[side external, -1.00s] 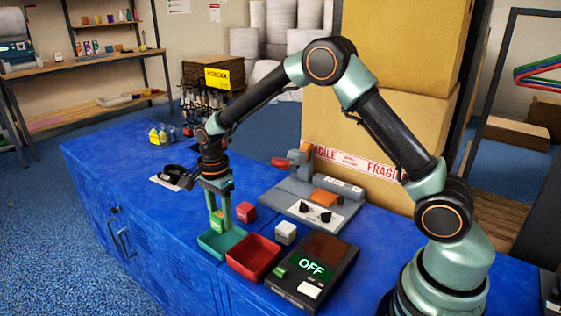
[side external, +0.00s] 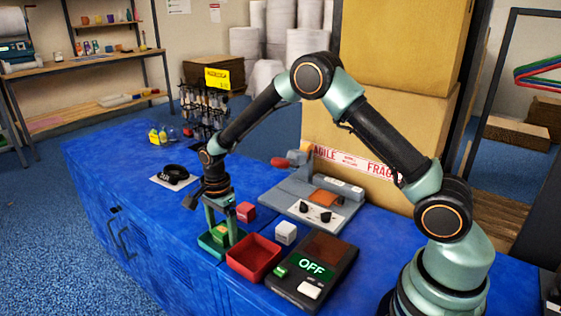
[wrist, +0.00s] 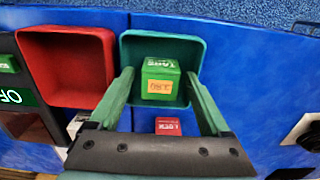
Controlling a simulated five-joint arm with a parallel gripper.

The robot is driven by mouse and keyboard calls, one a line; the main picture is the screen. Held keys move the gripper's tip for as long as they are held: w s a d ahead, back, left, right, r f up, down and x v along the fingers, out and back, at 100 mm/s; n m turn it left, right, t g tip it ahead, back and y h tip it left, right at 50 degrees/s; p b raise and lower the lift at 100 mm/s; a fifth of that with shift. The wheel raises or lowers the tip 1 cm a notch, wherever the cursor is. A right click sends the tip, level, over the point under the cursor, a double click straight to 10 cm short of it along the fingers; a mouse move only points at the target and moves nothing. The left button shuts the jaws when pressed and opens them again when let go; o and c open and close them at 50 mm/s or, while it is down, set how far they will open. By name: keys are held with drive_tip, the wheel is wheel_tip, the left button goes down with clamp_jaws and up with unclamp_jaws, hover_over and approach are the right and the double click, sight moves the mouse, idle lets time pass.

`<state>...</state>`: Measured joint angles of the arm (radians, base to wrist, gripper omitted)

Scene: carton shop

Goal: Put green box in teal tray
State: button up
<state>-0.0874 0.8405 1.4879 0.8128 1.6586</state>
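The green box (side external: 220,232) with an orange label sits inside the teal tray (side external: 204,243). In the wrist view the green box (wrist: 160,84) stands within the walls of the teal tray (wrist: 198,47). My gripper (side external: 221,238) reaches down into the tray with its fingers on either side of the box. In the wrist view my gripper (wrist: 159,73) is open, with a small gap between each finger and the box. The fingers partly hide the tray.
A red tray (side external: 263,247) stands right beside the teal one. A red box (side external: 245,211) and a white box (side external: 286,232) stand behind the trays. A dark scale (side external: 323,266) reading OFF and a grey sealing machine (side external: 300,195) occupy the right.

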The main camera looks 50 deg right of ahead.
sight(222, 229)
drive_tip(key=shift+r, duration=0.1)
wheel_tip(222, 229, up, 12)
drive_tip(key=s+d+r+n+t, duration=0.2)
drive_tip(key=s+r+n+t, duration=0.1)
drive_tip(key=s+r+n, duration=0.6)
drive_tip(key=s+d+r+n+t, duration=0.2)
drive_tip(key=s+n, duration=0.7)
drive_tip(key=s, duration=0.1)
drive_tip(key=shift+s+r+t, duration=0.15)
drive_tip(key=shift+s+t, duration=0.15)
drive_tip(key=shift+s, duration=0.05)
drive_tip(key=shift+d, duration=0.1)
idle(0.7)
